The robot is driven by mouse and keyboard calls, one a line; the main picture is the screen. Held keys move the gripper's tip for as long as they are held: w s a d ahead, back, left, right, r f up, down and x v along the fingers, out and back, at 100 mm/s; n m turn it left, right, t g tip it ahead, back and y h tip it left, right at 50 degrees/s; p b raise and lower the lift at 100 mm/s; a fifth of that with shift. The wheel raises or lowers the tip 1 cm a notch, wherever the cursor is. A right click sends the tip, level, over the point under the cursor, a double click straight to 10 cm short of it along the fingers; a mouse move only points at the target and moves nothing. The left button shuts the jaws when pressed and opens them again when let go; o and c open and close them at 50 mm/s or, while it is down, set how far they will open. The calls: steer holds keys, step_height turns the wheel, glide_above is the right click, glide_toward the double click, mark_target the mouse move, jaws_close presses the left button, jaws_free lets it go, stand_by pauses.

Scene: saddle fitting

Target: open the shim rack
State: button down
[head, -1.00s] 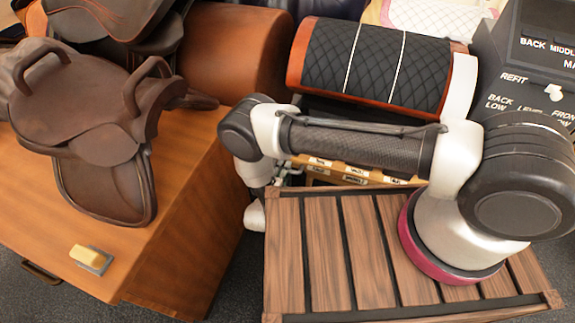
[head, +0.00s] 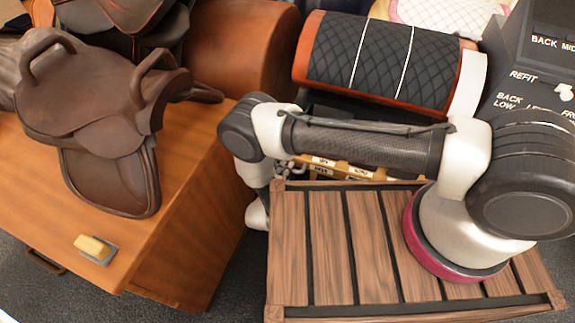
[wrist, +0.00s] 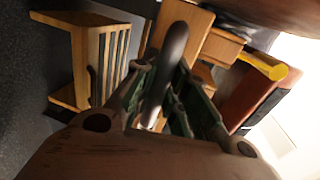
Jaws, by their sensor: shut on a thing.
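The shim rack (head: 345,170) shows in the head view as a light wooden strip with small white labels, mostly hidden behind my arm and the slatted deck. In the wrist view a dark curved bar (wrist: 173,50), which looks like a handle, runs between the fingers of my gripper (wrist: 160,95). The fingers are closed around this bar. Light wooden blocks (wrist: 190,25) lie just beyond it; I cannot tell how they join the bar. In the head view the fingertips are hidden behind the deck's corner.
A brown saddle (head: 90,95) and a yellow block (head: 92,246) sit on the wooden bench (head: 195,215) at left. The slatted deck (head: 330,240) is below my arm. A black quilted roll (head: 385,60) lies behind. A dark labelled panel (head: 540,60) stands at right.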

steer(key=c, duration=1.4)
jaws_free()
